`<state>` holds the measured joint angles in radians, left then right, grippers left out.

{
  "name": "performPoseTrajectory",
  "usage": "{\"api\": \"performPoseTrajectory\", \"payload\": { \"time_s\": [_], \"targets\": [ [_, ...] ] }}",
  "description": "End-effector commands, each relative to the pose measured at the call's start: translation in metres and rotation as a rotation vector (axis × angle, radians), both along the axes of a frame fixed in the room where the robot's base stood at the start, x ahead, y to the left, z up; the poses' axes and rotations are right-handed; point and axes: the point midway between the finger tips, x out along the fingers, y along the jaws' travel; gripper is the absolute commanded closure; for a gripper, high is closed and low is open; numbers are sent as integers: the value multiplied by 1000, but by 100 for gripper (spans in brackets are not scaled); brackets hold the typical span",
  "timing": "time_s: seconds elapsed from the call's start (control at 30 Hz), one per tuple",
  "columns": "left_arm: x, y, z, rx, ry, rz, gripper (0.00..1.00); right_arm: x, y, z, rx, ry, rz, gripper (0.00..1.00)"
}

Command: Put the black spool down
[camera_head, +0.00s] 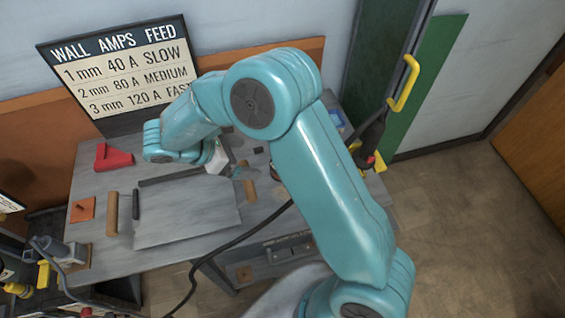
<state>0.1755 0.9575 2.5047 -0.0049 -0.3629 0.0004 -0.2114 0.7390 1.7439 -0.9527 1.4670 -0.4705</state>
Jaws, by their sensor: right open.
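My right arm crosses the middle of the view, and its gripper (243,173) hangs over the back right part of the grey workbench (175,258). The gripper is open, with its fingers small and partly hidden by the arm. I cannot make out a black spool for certain. A small dark piece (258,150) lies on the bench just behind the gripper, too small to identify. My left gripper is not in view.
A grey metal sheet (185,222) lies on the bench. A wooden cylinder (111,213), a black rod (136,204) and a red angled block (112,157) lie at left. A black cable (235,242) runs across the front. A settings board (122,72) stands behind.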

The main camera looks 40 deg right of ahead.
Motion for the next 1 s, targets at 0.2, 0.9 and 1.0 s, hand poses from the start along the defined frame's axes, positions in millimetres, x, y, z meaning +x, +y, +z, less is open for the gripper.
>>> {"api": "performPoseTrajectory", "payload": {
  "time_s": [0.2, 0.9, 1.0],
  "targets": [
    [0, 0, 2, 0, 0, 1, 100, -11, -25, -29, -5, 8, -1, 0],
    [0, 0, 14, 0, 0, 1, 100, -32, -100, -102, -1, 6, -1, 0],
    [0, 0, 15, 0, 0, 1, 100, -34, -108, -109, -1, 3, 1, 0]
  ]
}}
